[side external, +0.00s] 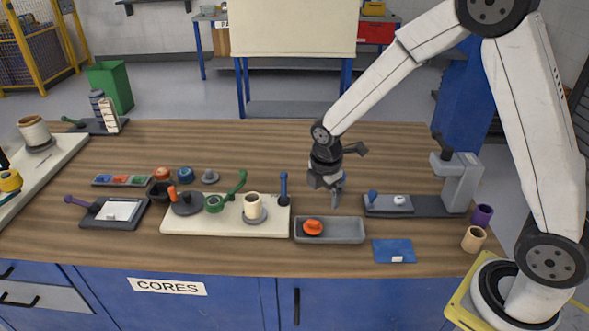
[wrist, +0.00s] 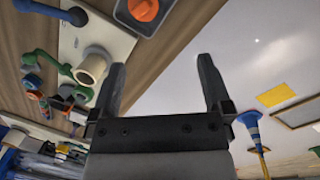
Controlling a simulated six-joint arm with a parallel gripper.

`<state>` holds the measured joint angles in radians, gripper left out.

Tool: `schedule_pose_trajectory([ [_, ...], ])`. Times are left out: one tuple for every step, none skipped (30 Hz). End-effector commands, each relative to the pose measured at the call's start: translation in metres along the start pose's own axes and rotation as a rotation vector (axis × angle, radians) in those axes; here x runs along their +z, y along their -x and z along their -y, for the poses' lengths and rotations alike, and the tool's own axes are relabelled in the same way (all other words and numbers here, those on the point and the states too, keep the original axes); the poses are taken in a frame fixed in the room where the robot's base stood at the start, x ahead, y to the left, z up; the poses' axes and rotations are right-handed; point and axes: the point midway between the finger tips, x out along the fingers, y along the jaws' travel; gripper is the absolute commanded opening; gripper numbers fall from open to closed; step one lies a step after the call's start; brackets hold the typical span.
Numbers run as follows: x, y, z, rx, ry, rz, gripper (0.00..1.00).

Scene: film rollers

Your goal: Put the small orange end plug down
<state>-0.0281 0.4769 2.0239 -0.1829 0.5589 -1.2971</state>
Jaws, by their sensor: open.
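The small orange end plug (side external: 313,227) lies in the left part of a shallow grey tray (side external: 345,237) near the front of the bench. In the wrist view the plug (wrist: 143,9) shows at the top edge, inside the tray (wrist: 121,15). My gripper (side external: 333,193) is above the bench, behind and a little above the tray, clear of the plug. In the wrist view its two fingers (wrist: 161,64) are spread apart with nothing between them.
Left of the tray is a cream board (side external: 230,228) with a cream core (side external: 253,206), a green handle (side external: 240,184) and a blue handle (side external: 283,187). A grey press (side external: 460,180) stands to the right. A blue pad (side external: 393,251) lies in front. The bench behind is mostly clear.

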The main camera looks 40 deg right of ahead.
Motion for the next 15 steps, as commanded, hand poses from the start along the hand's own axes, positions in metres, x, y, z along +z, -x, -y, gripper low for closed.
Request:
schedule_pose_trajectory([
  [0.001,0.006,0.007,0.008,-0.081,-0.009,1.0],
  [0.001,0.008,0.012,0.01,-0.133,-0.014,1.0],
  [0.002,0.012,0.017,0.016,-0.203,-0.021,1.0],
  [0.002,0.015,0.021,0.019,-0.255,-0.027,1.0],
  [0.003,0.017,0.026,0.022,-0.308,-0.032,1.0],
  [0.003,0.02,0.032,0.025,-0.379,-0.04,1.0],
  [0.003,0.022,0.036,0.028,-0.431,-0.046,1.0],
  [0.004,0.025,0.04,0.031,-0.483,-0.052,1.0],
  [0.004,0.027,0.047,0.032,-0.554,-0.06,1.0],
  [0.005,0.029,0.051,0.034,-0.606,-0.067,1.0],
  [0.005,0.031,0.056,0.036,-0.66,-0.073,1.0],
  [0.006,0.034,0.062,0.037,-0.729,-0.082,1.0],
  [0.006,0.036,0.066,0.039,-0.781,-0.089,1.0],
  [0.006,0.037,0.071,0.038,-0.835,-0.095,1.0],
  [0.007,0.04,0.077,0.04,-0.906,-0.105,1.0],
])
